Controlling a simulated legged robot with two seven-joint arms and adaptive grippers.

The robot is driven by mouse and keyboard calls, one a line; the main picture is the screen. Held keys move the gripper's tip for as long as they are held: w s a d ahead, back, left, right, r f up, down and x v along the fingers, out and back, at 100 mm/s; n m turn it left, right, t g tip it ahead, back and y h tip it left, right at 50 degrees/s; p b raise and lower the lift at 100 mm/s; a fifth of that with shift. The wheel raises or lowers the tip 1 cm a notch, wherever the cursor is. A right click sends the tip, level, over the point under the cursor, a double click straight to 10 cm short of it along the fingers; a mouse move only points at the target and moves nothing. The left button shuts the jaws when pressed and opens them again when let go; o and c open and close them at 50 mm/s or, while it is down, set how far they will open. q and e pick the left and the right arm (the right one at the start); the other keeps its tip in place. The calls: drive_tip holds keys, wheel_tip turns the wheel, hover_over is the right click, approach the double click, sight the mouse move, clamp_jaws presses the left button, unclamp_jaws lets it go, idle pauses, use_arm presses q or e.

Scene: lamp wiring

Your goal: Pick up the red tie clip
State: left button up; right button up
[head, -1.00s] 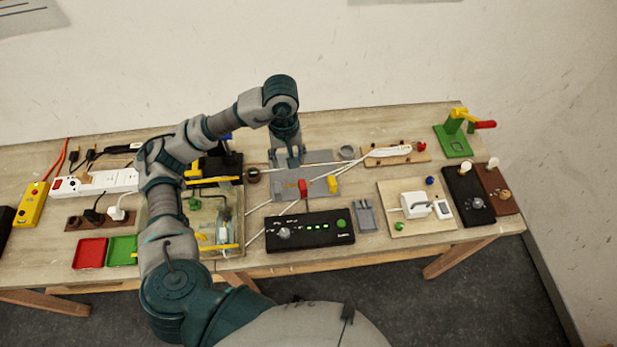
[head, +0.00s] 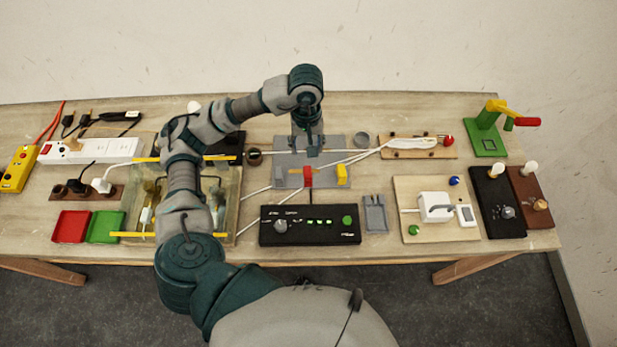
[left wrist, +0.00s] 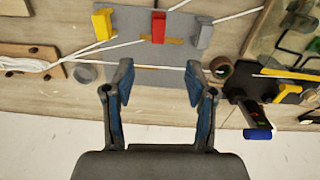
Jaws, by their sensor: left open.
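In the left wrist view the red clip (left wrist: 158,27) is between a yellow clip (left wrist: 103,25) and a grey clip (left wrist: 202,33), upper middle. My left gripper (head: 307,150) is above the back part of the board, just behind the red clip, pointing down. In the wrist view its two fingers (left wrist: 162,85) are spread apart and empty, with the red clip beyond the fingertips. My right gripper does not show.
The yellow clip (head: 342,174) stands right of the red one. A black control box (head: 310,226) lies in front of the board. A grey ring (head: 361,139) sits at the board's back right, and a dark round cup (head: 254,157) at its left.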

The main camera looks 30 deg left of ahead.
use_arm(q)
hover_over(307, 172)
drive_tip(key=f, duration=1)
drive_tip(key=shift+s+d, duration=0.1)
drive_tip(key=shift+s, duration=0.25)
drive_tip(key=f, duration=0.2)
drive_tip(key=f+p, duration=0.1)
drive_tip(key=f, duration=0.2)
drive_tip(key=shift+w+f, duration=0.35)
drive_tip(key=shift+w, duration=0.05)
clamp_jaws()
